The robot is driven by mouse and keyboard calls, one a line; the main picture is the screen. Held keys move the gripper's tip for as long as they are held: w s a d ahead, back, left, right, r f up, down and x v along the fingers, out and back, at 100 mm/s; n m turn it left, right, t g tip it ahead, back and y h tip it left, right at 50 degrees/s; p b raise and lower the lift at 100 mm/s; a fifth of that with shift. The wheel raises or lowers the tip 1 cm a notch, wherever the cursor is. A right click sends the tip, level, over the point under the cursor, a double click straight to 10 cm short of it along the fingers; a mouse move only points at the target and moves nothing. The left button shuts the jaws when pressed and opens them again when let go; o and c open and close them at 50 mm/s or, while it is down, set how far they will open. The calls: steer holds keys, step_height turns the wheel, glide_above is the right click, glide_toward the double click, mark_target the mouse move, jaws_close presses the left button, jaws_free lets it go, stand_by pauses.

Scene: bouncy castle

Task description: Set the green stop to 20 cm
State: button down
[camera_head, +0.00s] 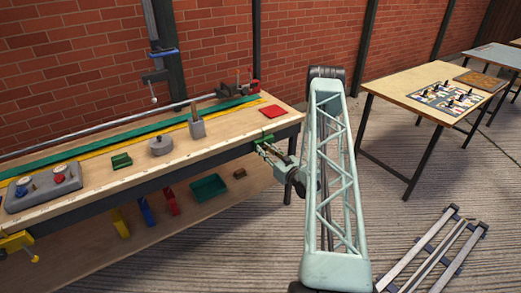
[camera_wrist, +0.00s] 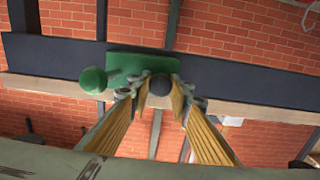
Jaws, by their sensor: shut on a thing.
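The green stop (camera_wrist: 140,62) sits on the dark rail along the bench edge in the wrist view, with a round green knob (camera_wrist: 93,80) at its left. My gripper (camera_wrist: 158,90) is shut on a dark round knob in front of the stop's green plate, one finger on each side. In the head view my gripper (camera_head: 270,151) is at the bench's front edge, near its right end. The stop is mostly hidden there, with only a little green showing. No scale reading for the stop is legible in either view.
The bench (camera_head: 220,148) carries a grey block with two dials (camera_head: 45,187), a small green block (camera_head: 121,160), grey weights and a red pad (camera_head: 273,111). A yellow clamp (camera_head: 18,243) hangs on the front edge at left. Metal rails (camera_head: 435,250) lie on the floor at right.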

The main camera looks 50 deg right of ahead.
steer(key=c, duration=2.4)
jaws_free()
steer(key=shift+s, duration=0.1)
steer(key=v, duration=1.1)
steer(key=shift+s, duration=0.35)
steer(key=shift+w, duration=0.1)
